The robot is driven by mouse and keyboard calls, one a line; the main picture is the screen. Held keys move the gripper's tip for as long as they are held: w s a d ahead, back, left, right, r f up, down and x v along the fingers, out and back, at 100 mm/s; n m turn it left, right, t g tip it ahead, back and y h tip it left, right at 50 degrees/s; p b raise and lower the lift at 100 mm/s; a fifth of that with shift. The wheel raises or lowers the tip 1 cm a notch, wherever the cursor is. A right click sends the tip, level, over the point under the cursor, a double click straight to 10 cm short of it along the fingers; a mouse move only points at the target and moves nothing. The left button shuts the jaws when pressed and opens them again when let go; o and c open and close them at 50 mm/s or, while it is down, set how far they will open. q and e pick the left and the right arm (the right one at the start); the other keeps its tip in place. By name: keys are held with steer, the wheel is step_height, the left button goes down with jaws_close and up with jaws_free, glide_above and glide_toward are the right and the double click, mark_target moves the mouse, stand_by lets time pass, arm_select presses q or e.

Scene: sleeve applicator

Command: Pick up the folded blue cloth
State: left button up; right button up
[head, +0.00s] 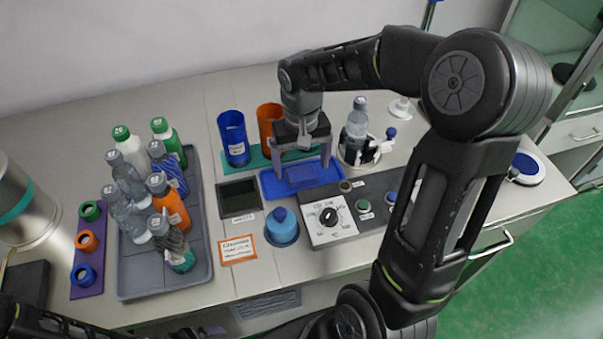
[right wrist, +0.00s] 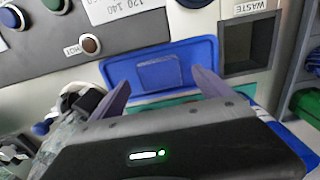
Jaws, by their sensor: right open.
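The folded blue cloth (head: 302,176) lies flat in a shallow blue tray (head: 269,187) behind the control panel. In the right wrist view the cloth (right wrist: 160,74) sits near the middle of the tray (right wrist: 197,48). My right gripper (head: 303,162) points down over the cloth. Its two fingers are apart and empty, one toward each side of the cloth. In the right wrist view the fingertips (right wrist: 160,80) flank the cloth; I cannot tell the exact height above it. My left gripper does not show; only part of my left arm is at the bottom left.
Blue (head: 232,140) and orange (head: 268,122) cups stand behind the tray. A waste opening (head: 239,195) is left of it. A bottle in a holder (head: 356,130) stands right. A grey tray (head: 135,277) holds several bottles at left.

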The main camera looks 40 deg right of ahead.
mark_target(302, 176)
step_height(302, 176, down, 2)
steer(key=shift+f, duration=0.15)
steer(key=shift+c, duration=0.4)
steer(key=c, duration=1.4)
